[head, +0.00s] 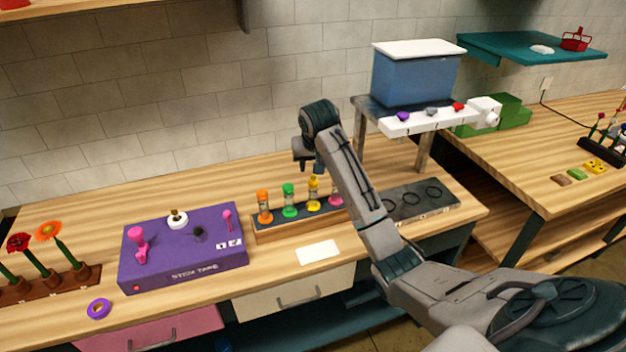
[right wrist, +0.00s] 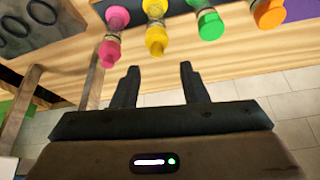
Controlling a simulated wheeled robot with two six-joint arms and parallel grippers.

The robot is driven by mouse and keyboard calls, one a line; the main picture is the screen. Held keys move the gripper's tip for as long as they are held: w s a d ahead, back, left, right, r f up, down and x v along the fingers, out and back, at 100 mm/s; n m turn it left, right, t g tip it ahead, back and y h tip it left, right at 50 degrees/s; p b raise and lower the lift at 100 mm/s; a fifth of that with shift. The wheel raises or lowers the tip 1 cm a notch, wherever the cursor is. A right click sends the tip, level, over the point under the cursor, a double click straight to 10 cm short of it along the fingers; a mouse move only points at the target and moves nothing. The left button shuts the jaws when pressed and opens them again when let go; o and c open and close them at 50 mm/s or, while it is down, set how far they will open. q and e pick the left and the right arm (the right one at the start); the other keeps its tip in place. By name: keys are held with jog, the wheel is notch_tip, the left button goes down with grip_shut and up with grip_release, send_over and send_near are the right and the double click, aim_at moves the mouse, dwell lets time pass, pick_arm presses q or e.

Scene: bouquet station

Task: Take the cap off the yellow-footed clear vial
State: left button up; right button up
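The yellow-footed clear vial (head: 314,193) stands upright in a dark-topped wooden rack (head: 283,231), between the green and pink vials. Its yellow cap is on. In the right wrist view, the yellow cap (right wrist: 157,41) and foot (right wrist: 154,7) show at the top, with the clear body between them. My right gripper (head: 304,167) is above and behind the rack in the head view, apart from the vials. In the right wrist view its two fingers (right wrist: 160,72) are spread with nothing between them, and the yellow cap lies beyond the gap. My left gripper is not in view.
Orange (head: 265,207), green (head: 289,200) and pink (head: 335,194) vials share the rack. A purple box (head: 184,255) stands left of it, and a dark tray with round recesses (head: 420,201) to the right. A white card (head: 318,252) lies in front. A raised stand holds a blue bin (head: 414,78).

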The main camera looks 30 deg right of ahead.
aim_at(313, 176)
jog(key=p+x, duration=0.2)
jog(key=x, duration=0.1)
jog(key=p+x, duration=0.1)
jog(key=shift+s+d+f, duration=0.15)
jog(key=shift+s+f, duration=0.05)
jog(key=shift+f, duration=0.1)
jog(key=shift+w+f, duration=0.15)
jog(key=shift+f, duration=0.3)
jog(key=shift+r, duration=0.1)
grip_shut()
